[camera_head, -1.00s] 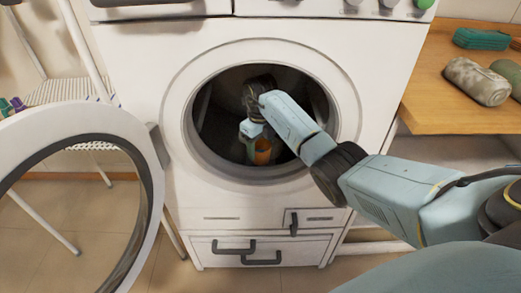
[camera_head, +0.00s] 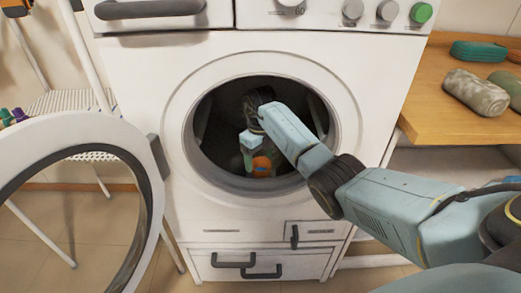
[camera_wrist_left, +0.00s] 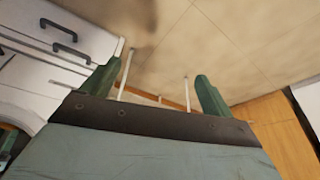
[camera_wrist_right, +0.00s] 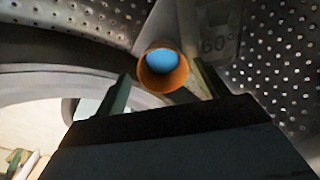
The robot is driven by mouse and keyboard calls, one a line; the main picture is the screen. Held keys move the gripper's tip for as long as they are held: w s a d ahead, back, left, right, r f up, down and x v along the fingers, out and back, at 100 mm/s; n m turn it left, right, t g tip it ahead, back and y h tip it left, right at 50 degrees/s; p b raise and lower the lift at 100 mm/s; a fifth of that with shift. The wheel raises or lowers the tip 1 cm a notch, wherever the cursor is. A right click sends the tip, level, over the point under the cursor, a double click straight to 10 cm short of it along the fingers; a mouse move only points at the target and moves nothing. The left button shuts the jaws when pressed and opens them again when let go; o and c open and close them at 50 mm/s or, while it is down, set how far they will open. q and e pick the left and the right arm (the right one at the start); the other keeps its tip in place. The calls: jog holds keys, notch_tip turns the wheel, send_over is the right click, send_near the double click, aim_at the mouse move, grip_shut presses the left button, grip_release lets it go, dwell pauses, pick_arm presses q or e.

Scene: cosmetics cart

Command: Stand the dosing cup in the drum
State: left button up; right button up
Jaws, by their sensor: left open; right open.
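The dosing cup (camera_head: 261,166) is orange and sits low inside the washing machine's drum (camera_wrist_right: 75,18). In the right wrist view its round mouth (camera_wrist_right: 162,70) faces the camera, with blue inside. My right gripper (camera_head: 259,158) reaches through the door opening and is open. Its two fingers show on either side of the cup in the wrist view, with gaps between them and the cup. The cup's base and its contact with the drum are hidden. My left gripper (camera_wrist_left: 159,70) is open and empty, outside the machine over the floor; it is not in the head view.
The round door (camera_head: 150,190) stands open at the left. The drum's rim (camera_head: 262,188) surrounds my right arm closely. A white rack (camera_head: 75,103) stands behind the door.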

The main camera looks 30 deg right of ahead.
pick_arm(q)
notch_tip(320, 180, down, 7)
jog(key=w+a+p, duration=0.1)
jog(key=p, duration=0.1)
jog(key=shift+a+f+g, duration=0.15)
jog(key=shift+a+g, duration=0.25)
pick_arm(e)
notch_tip(320, 180, up, 6)
jog(key=shift+d+r, duration=0.2)
jog(key=shift+d, duration=0.05)
jog(key=shift+a, duration=0.1)
